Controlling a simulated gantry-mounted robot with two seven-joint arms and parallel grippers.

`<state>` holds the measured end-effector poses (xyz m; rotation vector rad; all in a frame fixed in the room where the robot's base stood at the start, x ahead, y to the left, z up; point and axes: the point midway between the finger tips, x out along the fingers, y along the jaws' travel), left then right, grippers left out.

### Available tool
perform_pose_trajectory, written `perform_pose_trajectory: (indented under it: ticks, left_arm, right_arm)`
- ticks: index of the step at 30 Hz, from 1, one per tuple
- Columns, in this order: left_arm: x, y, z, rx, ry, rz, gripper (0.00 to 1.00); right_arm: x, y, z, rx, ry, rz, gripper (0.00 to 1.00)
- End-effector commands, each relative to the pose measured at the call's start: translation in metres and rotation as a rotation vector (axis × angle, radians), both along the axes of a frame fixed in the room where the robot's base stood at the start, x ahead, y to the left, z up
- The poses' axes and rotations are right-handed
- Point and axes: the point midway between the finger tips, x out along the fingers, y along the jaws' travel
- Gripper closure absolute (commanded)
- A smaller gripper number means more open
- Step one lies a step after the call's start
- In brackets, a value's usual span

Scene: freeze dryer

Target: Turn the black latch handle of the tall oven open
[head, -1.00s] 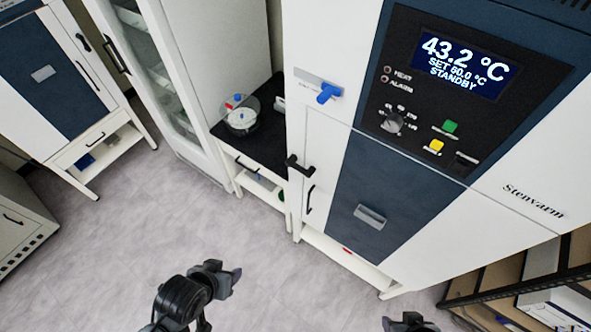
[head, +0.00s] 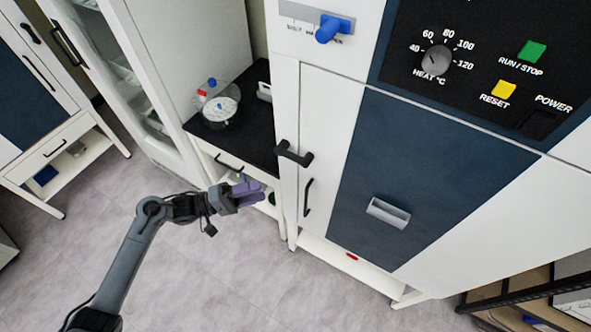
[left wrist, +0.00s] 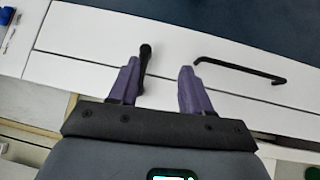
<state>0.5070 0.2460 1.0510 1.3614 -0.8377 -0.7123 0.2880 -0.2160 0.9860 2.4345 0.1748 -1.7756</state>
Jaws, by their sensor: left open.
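The tall oven (head: 452,205) is white with a dark blue front panel, at the right of the head view. Its black latch handle (head: 293,153) sticks out at the left edge of the white door strip, and its turn position is hard to judge. My left gripper (head: 258,190) is open and empty, below and left of the latch handle, with purple fingers. In the left wrist view the latch handle (left wrist: 147,58) appears beyond the open fingers (left wrist: 158,75), near the left finger's tip. I see no contact. My right gripper is not in view.
A black bar pull (head: 308,197) sits on the oven below the latch; it also shows in the left wrist view (left wrist: 240,70). A blue knob (head: 328,29) is above. A black-topped bench (head: 245,125) with a round clear vessel stands left of the oven. Floor in front is clear.

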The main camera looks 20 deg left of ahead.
Motion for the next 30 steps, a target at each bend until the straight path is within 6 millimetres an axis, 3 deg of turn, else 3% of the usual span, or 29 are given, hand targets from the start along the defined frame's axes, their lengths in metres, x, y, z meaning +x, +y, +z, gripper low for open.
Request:
perform_pose_trajectory:
  ticks: [1,3,11,17,30]
  left_arm:
    - [0.014,0.012,-0.011,0.016,-0.025,0.012,0.52]
    - [0.029,0.023,-0.004,0.031,-0.064,0.026,0.52]
    - [0.053,0.03,0.02,0.051,-0.149,0.035,0.52]
    - [0.065,0.014,0.027,0.05,-0.156,0.035,0.52]
    - [0.101,-0.042,0.035,0.051,-0.154,0.036,0.52]
  right_arm:
    - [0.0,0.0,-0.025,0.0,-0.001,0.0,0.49]
    - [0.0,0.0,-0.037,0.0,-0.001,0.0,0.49]
    - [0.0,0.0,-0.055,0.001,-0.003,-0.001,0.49]
    - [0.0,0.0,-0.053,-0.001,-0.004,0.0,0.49]
    - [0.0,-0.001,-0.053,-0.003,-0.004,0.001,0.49]
